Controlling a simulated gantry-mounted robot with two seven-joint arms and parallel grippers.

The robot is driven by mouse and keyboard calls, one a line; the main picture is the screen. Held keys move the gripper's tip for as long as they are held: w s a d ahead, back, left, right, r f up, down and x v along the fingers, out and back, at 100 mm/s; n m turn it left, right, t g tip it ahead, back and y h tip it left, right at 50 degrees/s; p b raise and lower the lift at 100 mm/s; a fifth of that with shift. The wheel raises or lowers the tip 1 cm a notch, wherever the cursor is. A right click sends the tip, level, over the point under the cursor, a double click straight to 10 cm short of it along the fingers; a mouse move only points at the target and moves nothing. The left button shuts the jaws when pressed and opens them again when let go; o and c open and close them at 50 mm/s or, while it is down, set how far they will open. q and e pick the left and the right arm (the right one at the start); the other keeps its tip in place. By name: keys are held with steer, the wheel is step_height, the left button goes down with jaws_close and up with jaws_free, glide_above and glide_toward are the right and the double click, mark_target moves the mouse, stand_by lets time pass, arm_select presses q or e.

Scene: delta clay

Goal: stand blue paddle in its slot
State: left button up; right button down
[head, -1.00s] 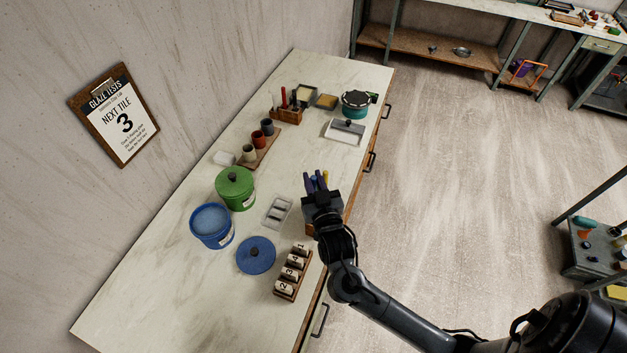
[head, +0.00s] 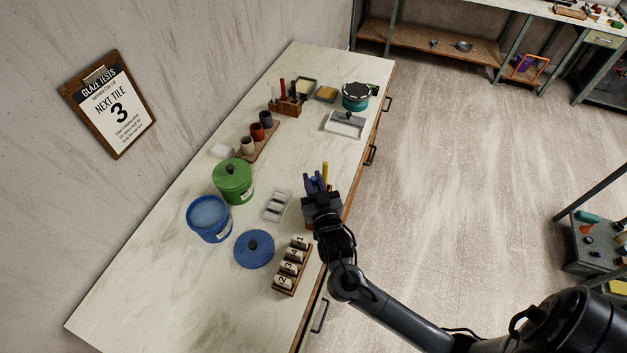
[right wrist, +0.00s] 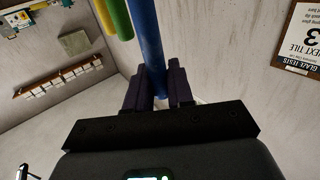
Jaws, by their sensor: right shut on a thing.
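In the right wrist view the blue paddle (right wrist: 148,40) shows as a long blue bar between the dark purple fingers of my right gripper (right wrist: 153,88), which is shut on it. A green bar (right wrist: 119,18) and a yellow bar (right wrist: 104,18) stand beside it, apart from the fingers. In the head view my right gripper (head: 317,184) is over the table's front edge, and the yellow bar (head: 325,170) shows just behind it. A brown wooden block (head: 307,226) shows partly under the gripper. The slot and the paddle's lower end are hidden. My left gripper is out of view.
Left of my gripper are a pale tray (head: 277,205), a blue lid (head: 254,249), a blue bucket (head: 209,220) and a green canister (head: 233,182). A rack of numbered tiles (head: 291,267) stands nearer. A white tray (head: 345,124) lies farther back.

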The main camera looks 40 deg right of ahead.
steer(key=shift+p, duration=0.3)
stand_by(0.5)
steer(key=shift+f+b, duration=0.3)
steer(key=shift+f, duration=0.15)
stand_by(0.4)
steer(key=shift+f+b, duration=0.45)
steer(key=shift+f, duration=0.4)
steer(key=shift+f+b, duration=0.65)
steer(key=shift+f, duration=0.4)
steer(key=shift+f, duration=0.1)
stand_by(0.4)
stand_by(0.3)
steer(key=c, duration=0.9)
jaws_free()
